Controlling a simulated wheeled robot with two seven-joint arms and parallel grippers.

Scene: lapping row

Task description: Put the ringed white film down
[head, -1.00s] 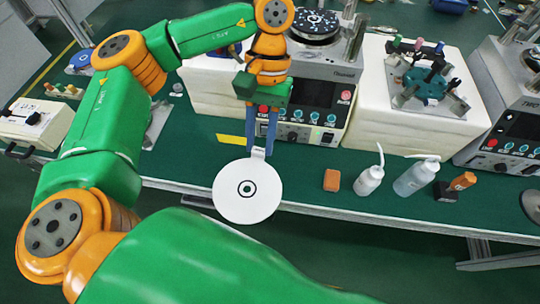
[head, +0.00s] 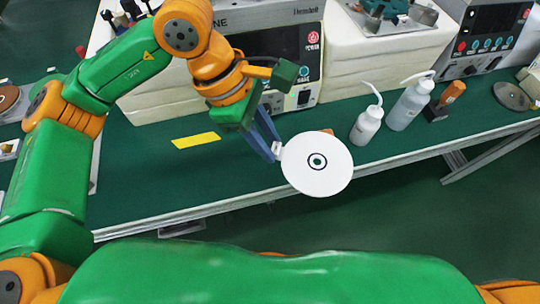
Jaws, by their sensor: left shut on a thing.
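The ringed white film (head: 310,178) is a round white disc with a black ring around its centre and a small tab at its upper left edge. My left gripper (head: 275,152) is shut on that tab. The film is held out to the right of the fingers, over the front edge of the green bench (head: 140,190). I cannot tell its exact height above the bench. My right gripper is not in view.
A yellow strip (head: 196,140) lies on the bench left of the gripper. Two white bottles (head: 367,125) (head: 410,102), an orange bottle (head: 452,93) and a dark disc (head: 511,96) stand or lie to the right. An orange block (head: 354,132) is mostly hidden behind the film. Machines line the back.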

